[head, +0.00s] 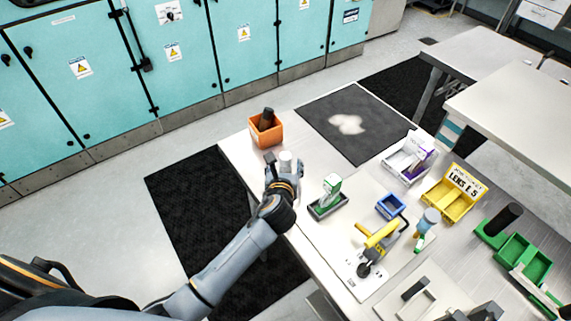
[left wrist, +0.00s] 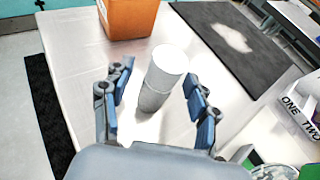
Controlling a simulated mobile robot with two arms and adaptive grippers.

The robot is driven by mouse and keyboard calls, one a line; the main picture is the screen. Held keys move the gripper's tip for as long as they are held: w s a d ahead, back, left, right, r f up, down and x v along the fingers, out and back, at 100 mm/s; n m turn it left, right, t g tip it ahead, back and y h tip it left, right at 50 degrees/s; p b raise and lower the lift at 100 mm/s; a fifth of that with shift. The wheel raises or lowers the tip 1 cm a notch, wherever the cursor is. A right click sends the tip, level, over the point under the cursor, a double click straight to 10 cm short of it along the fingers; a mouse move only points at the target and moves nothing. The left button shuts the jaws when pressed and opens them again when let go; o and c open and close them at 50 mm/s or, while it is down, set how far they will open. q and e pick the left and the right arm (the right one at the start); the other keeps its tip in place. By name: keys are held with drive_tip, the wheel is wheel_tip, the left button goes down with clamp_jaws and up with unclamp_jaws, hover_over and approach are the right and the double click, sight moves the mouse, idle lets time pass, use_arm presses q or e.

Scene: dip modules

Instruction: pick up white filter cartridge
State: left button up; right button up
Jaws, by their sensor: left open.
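The white filter cartridge (left wrist: 163,75) is a plain white cylinder standing upright on the table. In the head view its top (head: 286,158) shows just beyond my left gripper (head: 284,170). In the left wrist view the open fingers of my left gripper (left wrist: 158,82) are on either side of the cartridge, with a visible gap at each side. Its lower part is in view down to the table. My right gripper is not clearly seen in either view.
An orange bin (head: 265,131) with a dark item stands just behind the cartridge. A dark tray with a green and white item (head: 331,185) is to the right. A blue bin (head: 391,206), yellow bin (head: 447,199) and white bin (head: 404,163) stand farther right.

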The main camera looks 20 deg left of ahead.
use_arm(q)
drive_tip(key=shift+w+a+f, duration=0.1)
drive_tip(key=shift+w+f, duration=0.15)
drive_tip(key=shift+w, duration=0.25)
clamp_jaws()
drive_tip(key=shift+r, duration=0.15)
